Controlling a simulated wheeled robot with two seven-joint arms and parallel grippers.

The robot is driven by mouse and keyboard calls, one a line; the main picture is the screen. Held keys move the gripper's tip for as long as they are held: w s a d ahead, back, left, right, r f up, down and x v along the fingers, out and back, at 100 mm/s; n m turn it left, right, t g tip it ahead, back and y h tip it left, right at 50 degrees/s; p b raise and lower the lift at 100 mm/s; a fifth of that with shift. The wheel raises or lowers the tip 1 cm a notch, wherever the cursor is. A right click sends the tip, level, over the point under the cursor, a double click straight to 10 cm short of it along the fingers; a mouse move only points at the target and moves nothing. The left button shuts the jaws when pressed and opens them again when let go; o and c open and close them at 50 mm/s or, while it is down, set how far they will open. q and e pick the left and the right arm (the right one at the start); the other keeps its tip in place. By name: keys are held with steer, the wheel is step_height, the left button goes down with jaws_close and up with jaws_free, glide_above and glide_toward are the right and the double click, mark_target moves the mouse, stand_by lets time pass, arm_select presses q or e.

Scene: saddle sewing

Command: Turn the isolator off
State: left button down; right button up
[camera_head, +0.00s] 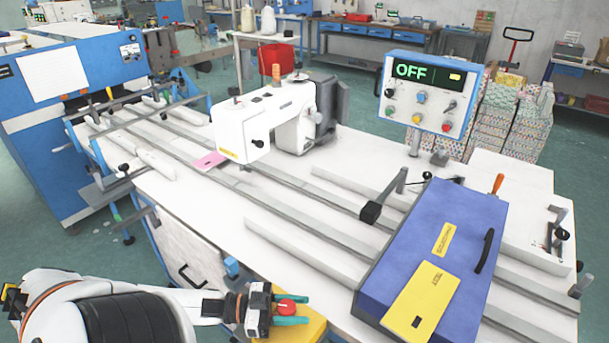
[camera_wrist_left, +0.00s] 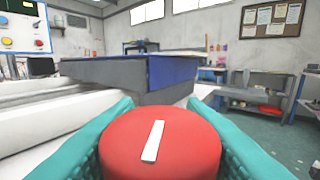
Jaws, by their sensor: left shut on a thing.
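The isolator's red round knob (camera_head: 285,307) sits on a yellow box (camera_head: 304,331) at the front edge of the machine table. In the left wrist view the red knob (camera_wrist_left: 160,145) fills the lower middle, with a white mark on its top that tilts slightly from straight up. My left gripper (camera_head: 291,309) has its teal fingers on either side of the knob, shut on it. The fingers also show in the left wrist view (camera_wrist_left: 160,130), touching the knob's sides. A control panel (camera_head: 427,93) reads "OFF" in green. My right gripper is not in view.
A blue cover box (camera_head: 440,240) with a yellow label lies on the right of the white table. A white sewing machine head (camera_head: 270,120) stands at the middle back. Metal rails run along the table. Green floor is open at the left.

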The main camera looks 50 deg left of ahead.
arm_select(q)
steer(key=m+g+h+b, duration=0.1)
steer(key=m+g+h, duration=0.1)
steer(key=shift+s+d+f+g+h+b, duration=0.1)
steer(key=shift+f+g+h+b, duration=0.05)
steer(key=shift+g+h+b, duration=0.2)
steer(key=shift+s+d+m+g+h+b, duration=0.1)
steer(key=shift+s+m+g+h+b, duration=0.1)
steer(key=shift+m+g+h+b, duration=0.7)
steer(key=shift+g+y, duration=0.25)
steer(key=shift+g, duration=0.2)
steer(key=c, duration=0.9)
jaws_free()
